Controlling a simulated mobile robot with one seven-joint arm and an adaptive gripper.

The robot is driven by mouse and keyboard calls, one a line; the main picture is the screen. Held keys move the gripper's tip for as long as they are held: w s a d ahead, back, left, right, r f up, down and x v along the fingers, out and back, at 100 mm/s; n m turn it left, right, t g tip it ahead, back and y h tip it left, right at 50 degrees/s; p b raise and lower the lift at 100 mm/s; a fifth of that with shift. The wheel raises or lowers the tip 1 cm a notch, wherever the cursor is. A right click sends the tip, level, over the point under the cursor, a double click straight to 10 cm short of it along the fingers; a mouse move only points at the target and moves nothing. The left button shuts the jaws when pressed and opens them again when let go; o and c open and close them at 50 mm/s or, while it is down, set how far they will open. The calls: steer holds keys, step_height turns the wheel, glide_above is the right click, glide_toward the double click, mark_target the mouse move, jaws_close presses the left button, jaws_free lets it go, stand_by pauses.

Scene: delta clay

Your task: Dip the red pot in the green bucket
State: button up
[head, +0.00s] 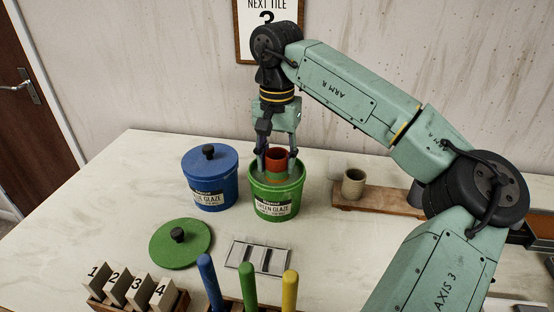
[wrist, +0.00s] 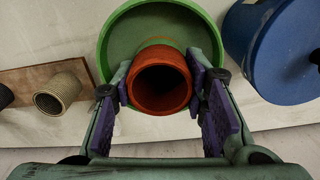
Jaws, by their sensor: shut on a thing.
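The red pot (head: 277,161) is held upright between the fingers of my gripper (head: 276,153). Its lower part is inside the mouth of the green bucket (head: 275,206), which is labelled green glaze, and its rim shows above the bucket's rim. In the wrist view my gripper (wrist: 163,88) has its purple pads on both sides of the red pot (wrist: 160,106), with the green bucket (wrist: 117,43) around and beyond it. The pot's underside is hidden, so I cannot tell how deep it sits in the glaze.
A lidded blue bucket (head: 211,184) stands close on the left. The green lid (head: 181,243) lies flat in front. A beige cup (head: 353,185) stands on a wooden board (head: 379,203) at right. Numbered tiles (head: 131,287) and colored handles (head: 247,284) are at the front.

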step_height(320, 180, up, 2)
steer(key=shift+r+p, duration=0.1)
steer(key=shift+p, duration=0.6)
steer(key=shift+r, duration=0.95)
step_height(320, 180, up, 3)
stand_by(0.6)
steer(key=shift+f, duration=0.1)
